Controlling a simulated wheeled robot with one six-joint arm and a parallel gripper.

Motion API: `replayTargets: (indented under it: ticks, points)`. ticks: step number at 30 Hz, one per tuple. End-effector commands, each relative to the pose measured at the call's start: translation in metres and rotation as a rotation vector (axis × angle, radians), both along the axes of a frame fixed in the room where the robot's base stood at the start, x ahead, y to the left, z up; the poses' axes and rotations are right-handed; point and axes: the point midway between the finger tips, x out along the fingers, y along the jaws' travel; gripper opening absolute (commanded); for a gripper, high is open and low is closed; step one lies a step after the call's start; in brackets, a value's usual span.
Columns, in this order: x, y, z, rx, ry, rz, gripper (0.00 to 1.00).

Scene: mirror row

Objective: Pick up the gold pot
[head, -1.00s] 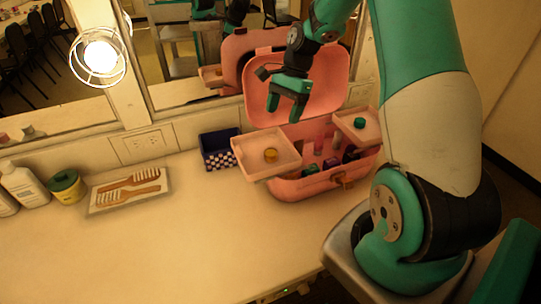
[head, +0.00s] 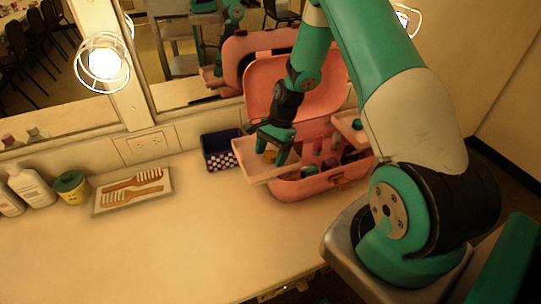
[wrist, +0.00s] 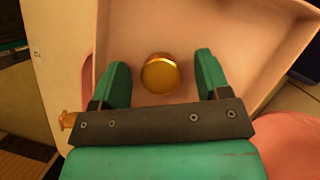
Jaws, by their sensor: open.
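The gold pot (wrist: 161,74) is a small round pot with a shiny gold lid. It sits in the left fold-out tray (head: 247,168) of the pink case (head: 306,187). In the wrist view my gripper (wrist: 160,72) is open, with one green finger on each side of the pot and clear gaps between. In the head view my gripper (head: 272,152) is over that tray, and the pot (head: 269,156) is partly hidden by it. I cannot tell the exact height of the fingertips above the tray floor.
The raised pink lid (head: 262,90) stands behind the tray. The right tray (head: 348,126) is partly hidden by my arm. A dark blue box (head: 217,150) stands left of the case. Combs on a pale tray (head: 107,203) lie farther left. The front counter (head: 190,240) is clear.

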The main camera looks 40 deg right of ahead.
Motion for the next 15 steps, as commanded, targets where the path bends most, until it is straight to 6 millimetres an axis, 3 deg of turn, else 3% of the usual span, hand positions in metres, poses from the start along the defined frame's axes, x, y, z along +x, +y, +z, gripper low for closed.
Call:
replayTargets:
  ticks: [3,10,15]
  points:
    - [0.0001,-0.0002,-0.0001,0.000,0.000,0.000,0.70]
    - [0.0001,-0.0003,0.0002,0.000,0.000,0.000,0.17]
    - [0.0001,-0.0002,0.0003,0.000,0.000,0.000,0.17]
